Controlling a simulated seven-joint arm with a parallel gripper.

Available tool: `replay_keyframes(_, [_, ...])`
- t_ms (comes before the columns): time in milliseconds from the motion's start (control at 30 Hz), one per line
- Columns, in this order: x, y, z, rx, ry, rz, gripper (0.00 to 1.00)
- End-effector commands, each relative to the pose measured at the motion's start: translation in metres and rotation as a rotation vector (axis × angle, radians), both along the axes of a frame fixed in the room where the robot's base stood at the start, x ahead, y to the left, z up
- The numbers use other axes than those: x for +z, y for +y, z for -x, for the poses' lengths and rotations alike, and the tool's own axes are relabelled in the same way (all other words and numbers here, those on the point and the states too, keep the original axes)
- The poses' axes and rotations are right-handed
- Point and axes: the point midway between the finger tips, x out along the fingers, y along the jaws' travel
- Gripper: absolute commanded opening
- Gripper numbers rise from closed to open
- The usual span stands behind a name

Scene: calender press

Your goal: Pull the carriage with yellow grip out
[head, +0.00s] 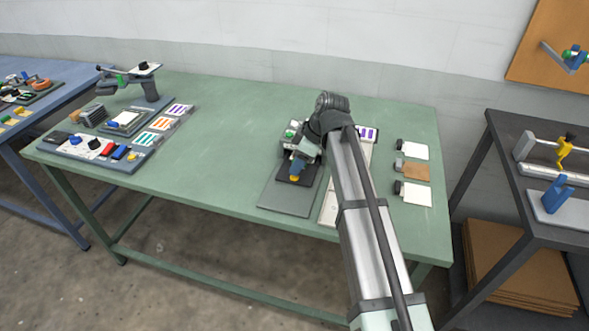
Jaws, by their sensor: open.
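The yellow grip (294,179) shows as a small spot at the front of the press on the green table. The dark carriage (311,178) lies behind and around it, over a grey base plate (283,201). My gripper (296,172) is open and points down right at the yellow grip. I cannot tell whether its fingers touch the grip or stand around it. My arm comes from the lower right and hides part of the press.
A pale strip (329,209) lies right of the base plate, partly behind my arm. Cards with dark clips (414,171) lie at the table's right. A control panel (97,150) and a clamp stand (150,90) are at the left. The table middle (225,140) is clear.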

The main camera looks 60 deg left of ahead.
Motion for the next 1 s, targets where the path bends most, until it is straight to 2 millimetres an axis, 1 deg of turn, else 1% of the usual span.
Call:
replay_keyframes(33, [-0.008, 0.002, 0.002, 0.001, 0.001, 0.002, 0.48])
replay_keyframes(100, [-0.016, 0.004, 0.004, 0.0, 0.0, 0.001, 0.48])
replay_keyframes(300, [-0.031, 0.009, 0.009, -0.001, 0.0, 0.001, 0.48])
replay_keyframes(433, [-0.034, 0.01, 0.01, 0.0, -0.001, -0.001, 0.48])
replay_keyframes(700, [-0.035, 0.01, 0.01, 0.0, -0.001, -0.001, 0.48])
replay_keyframes(1000, [-0.035, 0.01, 0.01, 0.0, 0.0, 0.0, 0.19])
